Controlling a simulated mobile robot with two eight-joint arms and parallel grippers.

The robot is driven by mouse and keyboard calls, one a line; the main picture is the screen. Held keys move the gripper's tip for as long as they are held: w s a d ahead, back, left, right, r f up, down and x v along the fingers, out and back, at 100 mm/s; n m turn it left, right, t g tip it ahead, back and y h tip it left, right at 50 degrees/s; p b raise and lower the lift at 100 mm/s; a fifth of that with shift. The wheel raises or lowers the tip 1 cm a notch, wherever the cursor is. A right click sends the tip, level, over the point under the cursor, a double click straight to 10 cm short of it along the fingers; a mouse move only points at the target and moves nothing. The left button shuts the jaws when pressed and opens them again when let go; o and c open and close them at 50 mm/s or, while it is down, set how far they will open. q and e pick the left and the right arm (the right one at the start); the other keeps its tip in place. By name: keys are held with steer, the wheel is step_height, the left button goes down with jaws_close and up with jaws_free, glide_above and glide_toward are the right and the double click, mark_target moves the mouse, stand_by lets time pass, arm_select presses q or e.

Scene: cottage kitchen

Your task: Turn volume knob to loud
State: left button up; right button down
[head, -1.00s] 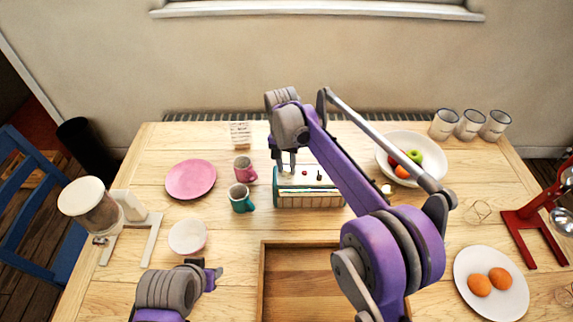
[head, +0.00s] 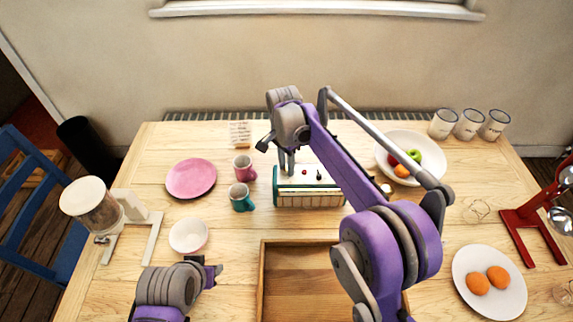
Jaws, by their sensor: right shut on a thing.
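A small radio (head: 310,199) with a green body, a pale top and a slatted front stands in the middle of the table. Small knobs (head: 304,172) show on its top. My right gripper (head: 287,172) points down over the left end of the radio's top. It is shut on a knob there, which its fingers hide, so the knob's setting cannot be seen. My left gripper (head: 212,272) is at the lower left, away from the radio; its fingers are too small and side-on to read.
A teal mug (head: 241,198) and a pink mug (head: 244,168) stand just left of the radio. A wooden tray (head: 262,285) lies in front. A white fruit bowl (head: 432,172) stands to the right, and a pink plate (head: 191,179) lies left.

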mark_target(285, 168)
stand_by(0.3)
steer(key=c, duration=0.6)
jaws_free()
step_height(285, 168, up, 11)
steer(key=shift+w+a+p, duration=0.2)
steer(key=shift+p, duration=0.25)
steer(key=shift+f, duration=0.1)
